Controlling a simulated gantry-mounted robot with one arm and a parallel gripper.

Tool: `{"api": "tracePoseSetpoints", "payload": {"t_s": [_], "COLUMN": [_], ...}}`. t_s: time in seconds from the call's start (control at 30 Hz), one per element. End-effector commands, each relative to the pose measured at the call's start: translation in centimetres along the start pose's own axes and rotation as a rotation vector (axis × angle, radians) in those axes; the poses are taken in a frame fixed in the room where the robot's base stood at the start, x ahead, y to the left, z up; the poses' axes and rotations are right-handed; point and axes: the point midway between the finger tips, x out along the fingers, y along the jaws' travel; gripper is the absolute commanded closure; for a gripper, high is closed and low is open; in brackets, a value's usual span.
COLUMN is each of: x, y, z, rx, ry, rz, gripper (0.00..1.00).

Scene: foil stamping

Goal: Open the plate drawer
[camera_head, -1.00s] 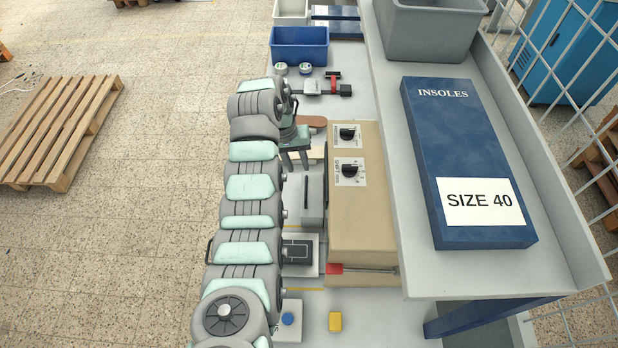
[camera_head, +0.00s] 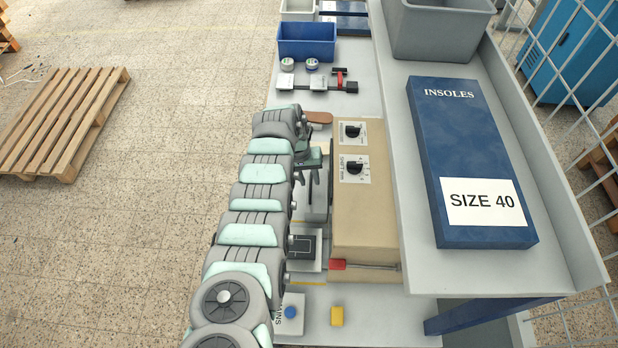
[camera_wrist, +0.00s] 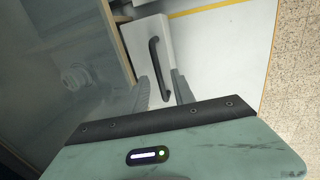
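The plate drawer (camera_head: 317,200) is a light grey block at the left side of the beige stamping machine (camera_head: 365,215). In the wrist view its pale front (camera_wrist: 146,30) carries a dark bar handle (camera_wrist: 157,60). My gripper (camera_wrist: 163,92) is open, its two grey fingers apart and pointing at the lower end of the handle. The handle appears just beyond the fingertips; I cannot tell whether they touch it. In the head view my gripper (camera_head: 311,172) is by the drawer, partly hidden behind my arm.
A grey shelf (camera_head: 420,270) with a blue insoles box (camera_head: 465,120) overhangs the right side. A blue bin (camera_head: 306,42) and a small clamp-like fixture (camera_head: 315,85) stand at the back.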

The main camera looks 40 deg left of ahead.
Motion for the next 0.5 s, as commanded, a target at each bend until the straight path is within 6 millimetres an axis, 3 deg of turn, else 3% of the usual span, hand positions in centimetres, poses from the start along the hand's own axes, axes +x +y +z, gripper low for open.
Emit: {"api": "tracePoseSetpoints", "payload": {"t_s": [0.2,0.5], "x": [0.0,0.0], "y": [0.02,0.01], "z": [0.02,0.04], "rx": [0.0,0.0], "ry": [-0.001,-0.001], "rz": [0.0,0.0], "gripper": [0.7,0.95]}}
